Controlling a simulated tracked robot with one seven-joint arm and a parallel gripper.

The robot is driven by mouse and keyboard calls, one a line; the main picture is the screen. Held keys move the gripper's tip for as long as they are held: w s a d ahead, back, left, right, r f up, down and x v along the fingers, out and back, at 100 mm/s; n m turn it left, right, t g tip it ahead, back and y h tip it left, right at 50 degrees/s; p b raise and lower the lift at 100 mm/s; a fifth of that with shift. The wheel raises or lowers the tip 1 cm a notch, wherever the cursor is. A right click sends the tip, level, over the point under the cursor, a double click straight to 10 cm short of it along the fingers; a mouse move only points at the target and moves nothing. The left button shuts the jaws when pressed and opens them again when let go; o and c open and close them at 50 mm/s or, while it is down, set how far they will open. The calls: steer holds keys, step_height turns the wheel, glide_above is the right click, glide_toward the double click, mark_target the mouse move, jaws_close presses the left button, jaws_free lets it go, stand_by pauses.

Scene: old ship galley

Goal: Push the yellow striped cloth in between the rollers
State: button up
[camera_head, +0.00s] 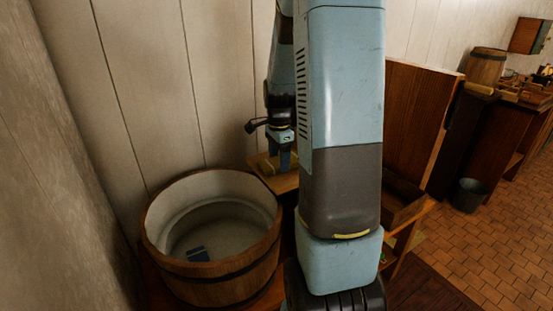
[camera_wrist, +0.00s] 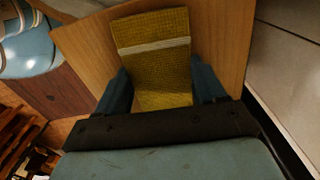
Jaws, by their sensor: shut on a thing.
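The yellow cloth (camera_wrist: 158,72) with one pale stripe shows in the wrist view, lying over a light wooden board (camera_wrist: 85,48). My gripper's blue fingers (camera_wrist: 160,88) stand one on each side of the cloth, shut on it. The cloth's near end is hidden behind the gripper body. In the head view my gripper (camera_head: 285,160) is low over a small wooden shelf (camera_head: 285,184) by the wall, with a bit of yellow beside it. I cannot make out the rollers in either view.
A round wooden tub (camera_head: 220,276) with a dark blue object (camera_head: 197,254) inside stands left of my arm. An upright wooden panel (camera_head: 418,110) and an open wooden box (camera_head: 402,201) are on the right. A grey bucket (camera_head: 469,195) stands on the tiled floor.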

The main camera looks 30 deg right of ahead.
steer(key=shift+d, duration=1.85)
stand_by(0.3)
steer(key=o, duration=1.2)
steer(key=shift+r, duration=0.1)
